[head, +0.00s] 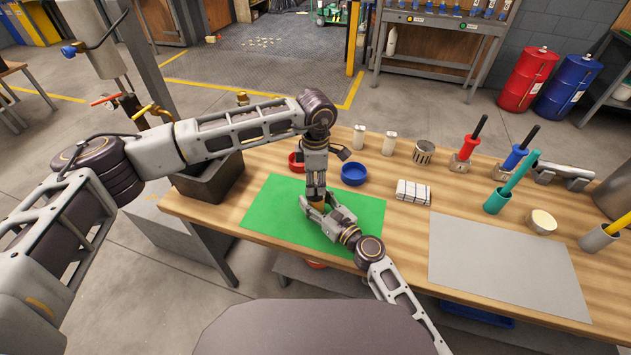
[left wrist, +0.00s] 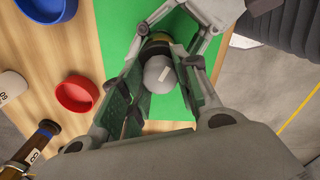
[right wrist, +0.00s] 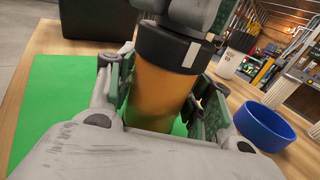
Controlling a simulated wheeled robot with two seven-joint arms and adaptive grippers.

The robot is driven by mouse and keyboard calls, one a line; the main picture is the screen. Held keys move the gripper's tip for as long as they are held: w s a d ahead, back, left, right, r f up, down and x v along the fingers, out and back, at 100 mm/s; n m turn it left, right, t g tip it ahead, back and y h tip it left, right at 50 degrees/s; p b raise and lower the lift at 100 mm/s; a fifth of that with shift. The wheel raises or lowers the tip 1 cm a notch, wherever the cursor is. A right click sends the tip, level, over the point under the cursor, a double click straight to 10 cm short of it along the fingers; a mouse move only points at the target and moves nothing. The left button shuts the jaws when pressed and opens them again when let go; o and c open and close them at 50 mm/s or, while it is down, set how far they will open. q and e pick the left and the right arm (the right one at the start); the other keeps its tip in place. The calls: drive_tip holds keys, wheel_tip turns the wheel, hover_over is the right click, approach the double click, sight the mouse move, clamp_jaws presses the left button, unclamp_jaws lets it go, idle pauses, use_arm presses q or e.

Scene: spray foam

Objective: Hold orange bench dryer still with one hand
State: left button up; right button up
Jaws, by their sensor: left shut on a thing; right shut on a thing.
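The orange bench dryer (right wrist: 155,95) stands on the green mat (head: 265,215) and shows as an orange cylinder with a black collar (right wrist: 172,48) marked by a white stripe. My right gripper (right wrist: 160,100) is shut around its orange body from the side. My left gripper (left wrist: 158,95) points down from above and is shut on the rounded grey top (left wrist: 158,72), above the black collar. I cannot tell whether this top is a separate piece. In the head view the fingers hide most of the dryer; a bit of orange (head: 317,204) shows.
A blue bowl (head: 354,174) and a red bowl (head: 296,163) sit just behind the mat. White bottles (head: 359,139), a perforated metal cup (head: 423,153) and a folded cloth (head: 413,192) stand farther right. The grey mat (head: 505,262) at right is clear.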

sight(316, 183)
use_arm(q)
drive_tip(key=shift+n, duration=0.4)
drive_tip(key=o, duration=1.1)
drive_tip(key=shift+r, duration=0.15)
wheel_tip(316, 183, up, 12)
drive_tip(key=shift+f, duration=0.15)
idle(0.4)
